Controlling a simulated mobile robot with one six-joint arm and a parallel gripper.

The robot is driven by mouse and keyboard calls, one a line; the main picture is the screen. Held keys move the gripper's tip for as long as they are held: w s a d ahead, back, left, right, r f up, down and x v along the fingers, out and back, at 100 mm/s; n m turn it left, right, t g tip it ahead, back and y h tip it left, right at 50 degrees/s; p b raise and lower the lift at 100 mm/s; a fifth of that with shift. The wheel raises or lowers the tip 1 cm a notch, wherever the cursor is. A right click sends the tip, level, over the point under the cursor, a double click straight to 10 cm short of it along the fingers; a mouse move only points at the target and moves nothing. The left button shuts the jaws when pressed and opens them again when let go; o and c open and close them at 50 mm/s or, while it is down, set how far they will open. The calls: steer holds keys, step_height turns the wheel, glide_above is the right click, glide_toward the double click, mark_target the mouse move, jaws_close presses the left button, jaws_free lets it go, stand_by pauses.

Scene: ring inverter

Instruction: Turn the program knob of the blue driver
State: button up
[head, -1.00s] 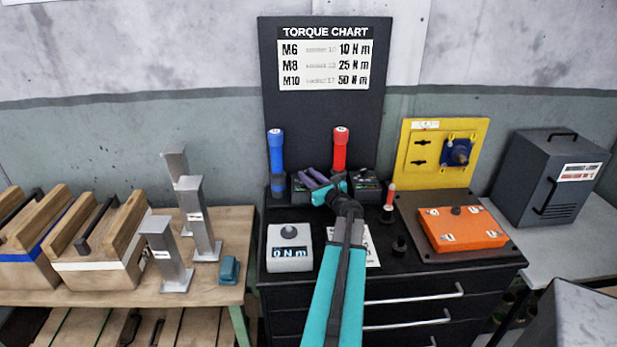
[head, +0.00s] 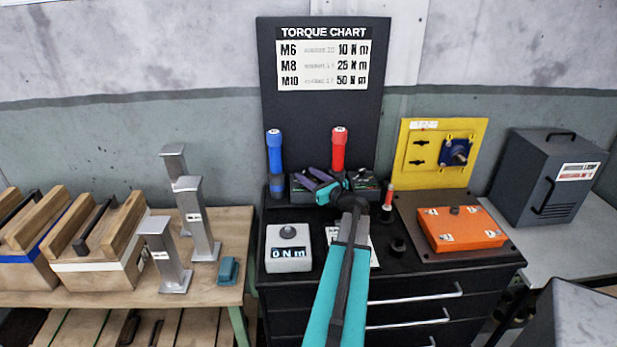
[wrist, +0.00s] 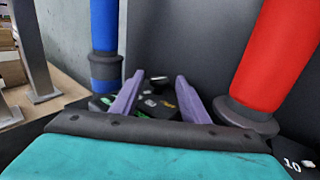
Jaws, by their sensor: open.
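The blue driver (head: 275,157) stands upright at the back left of the black cabinet top. It also shows in the wrist view (wrist: 104,40), left of my fingers. Its program knob cannot be made out. My gripper (head: 318,181) is open and empty, its purple fingers pointing toward the back, to the right of the blue driver and apart from it. In the wrist view the two fingers (wrist: 157,95) stand apart with a dark base carrying small white and green marks behind them.
A red driver (head: 339,152) stands close to the right of my gripper. A white torque display (head: 289,256) reads 0 N m. An orange box (head: 461,229) and yellow panel (head: 415,173) are to the right. A torque chart (head: 323,65) stands behind. Grey posts (head: 198,220) are on the wooden bench at left.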

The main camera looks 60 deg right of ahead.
steer(key=b+v, duration=0.3)
steer(key=v, duration=0.7)
steer(key=shift+s+a, duration=0.15)
steer(key=shift+s, duration=0.25)
steer(key=shift+s+a, duration=0.2)
steer(key=shift+s, duration=0.35)
steer(key=shift+r, duration=0.1)
